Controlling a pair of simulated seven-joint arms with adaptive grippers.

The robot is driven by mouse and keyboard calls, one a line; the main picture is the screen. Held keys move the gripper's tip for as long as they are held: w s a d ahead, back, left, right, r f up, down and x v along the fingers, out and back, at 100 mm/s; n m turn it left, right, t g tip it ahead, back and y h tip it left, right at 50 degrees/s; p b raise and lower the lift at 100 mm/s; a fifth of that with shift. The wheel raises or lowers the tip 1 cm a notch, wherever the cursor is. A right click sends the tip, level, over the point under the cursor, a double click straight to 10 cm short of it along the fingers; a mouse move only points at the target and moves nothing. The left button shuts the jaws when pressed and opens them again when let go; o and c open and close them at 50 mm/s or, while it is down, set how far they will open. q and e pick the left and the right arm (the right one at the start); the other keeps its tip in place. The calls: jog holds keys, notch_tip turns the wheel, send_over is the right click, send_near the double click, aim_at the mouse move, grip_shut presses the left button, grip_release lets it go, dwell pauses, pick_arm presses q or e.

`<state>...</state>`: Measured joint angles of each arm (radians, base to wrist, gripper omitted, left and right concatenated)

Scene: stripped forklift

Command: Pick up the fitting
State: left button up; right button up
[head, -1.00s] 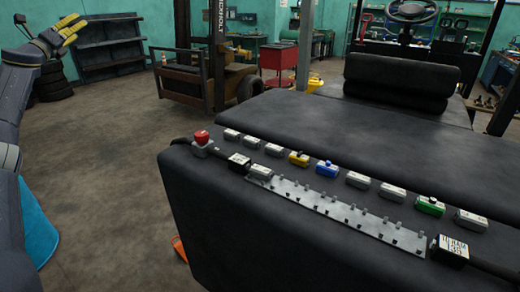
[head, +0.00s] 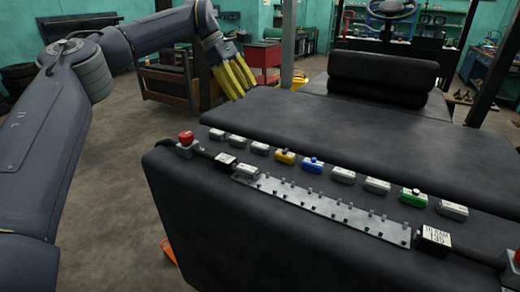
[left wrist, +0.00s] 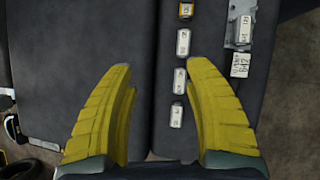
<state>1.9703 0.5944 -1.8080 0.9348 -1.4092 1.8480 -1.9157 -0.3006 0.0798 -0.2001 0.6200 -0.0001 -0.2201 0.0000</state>
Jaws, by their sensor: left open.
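Several small box-shaped fittings lie in a row on the black padded top: grey ones, including one at the left end (head: 217,134), a yellow one (head: 285,157), a blue one (head: 312,163) and a green one (head: 413,197). The frames do not show which is the task's fitting. My left gripper (head: 236,78) has yellow fingers and is open, above and behind the row's left end. In the left wrist view its fingers spread wide, with a grey fitting (left wrist: 180,81) below, nearer the right finger. Nothing is between them. My right gripper is not in view.
A metal rail with pegs (head: 320,211) lies in front of the row, with one grey fitting (head: 246,171) on its left end. Labelled blocks (head: 433,240) and red-topped knobs (head: 186,138) flank it. Open floor lies left.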

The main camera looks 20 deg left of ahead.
aim_at(264, 147)
pick_arm(q)
jog(key=shift+m+g+y, duration=0.8)
jog(key=shift+g+y, duration=0.1)
jog(key=x, duration=0.6)
jog(key=s+d+x, duration=0.1)
jog(key=x, duration=0.5)
jog(key=s+x, duration=0.1)
jog(key=x, duration=0.6)
jog(key=shift+s+d+r, duration=0.2)
jog(key=shift+d+r, duration=0.1)
grip_shut()
